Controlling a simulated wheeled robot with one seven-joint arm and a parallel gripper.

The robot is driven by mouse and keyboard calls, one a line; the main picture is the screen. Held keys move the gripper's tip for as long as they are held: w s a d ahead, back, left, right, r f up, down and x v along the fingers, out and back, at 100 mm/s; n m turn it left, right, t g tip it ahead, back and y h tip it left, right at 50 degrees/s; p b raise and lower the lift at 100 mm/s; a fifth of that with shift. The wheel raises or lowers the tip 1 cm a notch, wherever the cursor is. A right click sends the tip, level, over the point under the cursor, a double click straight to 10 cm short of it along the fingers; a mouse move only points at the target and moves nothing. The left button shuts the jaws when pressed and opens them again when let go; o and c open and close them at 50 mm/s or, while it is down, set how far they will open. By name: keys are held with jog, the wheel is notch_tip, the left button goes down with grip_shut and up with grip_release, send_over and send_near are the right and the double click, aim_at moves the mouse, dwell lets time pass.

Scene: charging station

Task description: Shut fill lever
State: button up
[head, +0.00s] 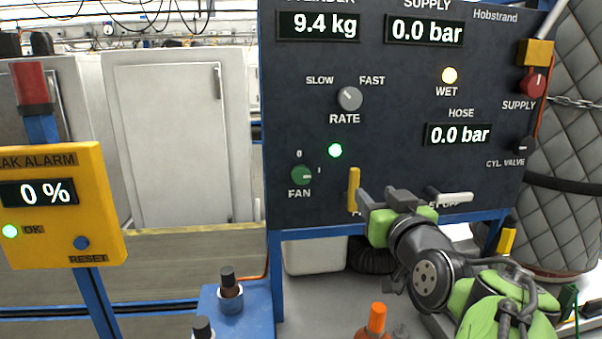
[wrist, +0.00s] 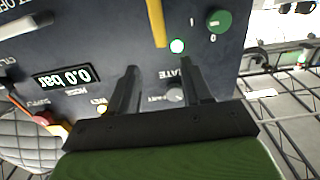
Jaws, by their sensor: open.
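The yellow fill lever (head: 354,189) stands upright on the lower part of the dark panel. Its label below is mostly hidden by my gripper. My gripper (head: 375,193) is open, just right of the lever in the head view, with its fingers pointing at the panel. In the wrist view, which is turned upside down, the lever (wrist: 156,22) shows above the gap between the open fingertips (wrist: 159,66). Nothing is between the fingers, and I see no clear contact with the lever.
A white lever (head: 452,199) lies horizontal to the right, close to my gripper. The green fan knob (head: 302,175) and grey rate knob (head: 349,98) are nearby. The yellow leak alarm box (head: 62,207) stands left. The supply and hose displays read 0.0 bar.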

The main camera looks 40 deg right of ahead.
aim_at(356, 175)
jog(key=p+x, duration=0.2)
jog(key=x, duration=1.2)
jog(key=shift+w+f, duration=0.1)
jog(key=shift+w, duration=0.2)
grip_shut()
